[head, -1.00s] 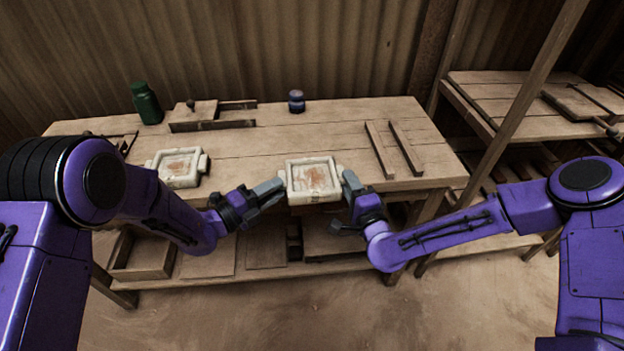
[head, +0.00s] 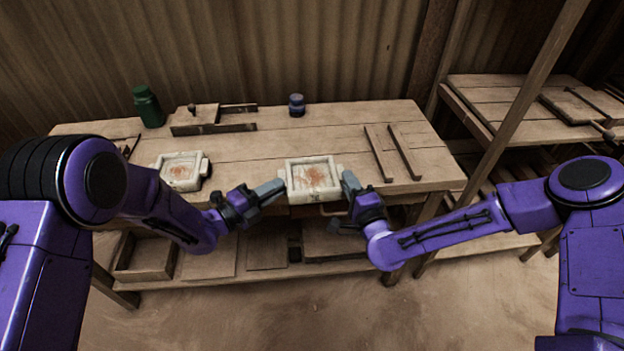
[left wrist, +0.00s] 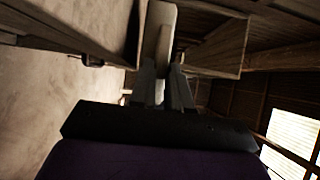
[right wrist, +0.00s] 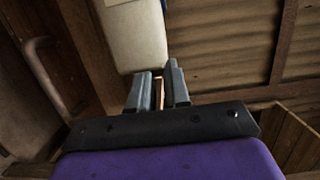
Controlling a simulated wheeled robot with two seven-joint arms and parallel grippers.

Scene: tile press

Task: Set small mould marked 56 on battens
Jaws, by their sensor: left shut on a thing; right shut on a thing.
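A small pale mould (head: 300,197) with a reddish-brown patterned inside is held level between my grippers at the bench's front edge. A dark mark on its front wall is too small to read. My left gripper (head: 278,187) is shut on its left lug; the pale mould also shows in the left wrist view (left wrist: 160,40). My right gripper (head: 347,183) is shut on its right lug, and the mould's pale side shows in the right wrist view (right wrist: 135,38). Two parallel battens, left (head: 379,154) and right (head: 405,150), lie on the bench to the mould's right, bare.
A second pale mould (head: 166,184) sits on the bench (head: 250,150) at the left. A slanting post (head: 515,110) and another bench (head: 480,90) are at the right.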

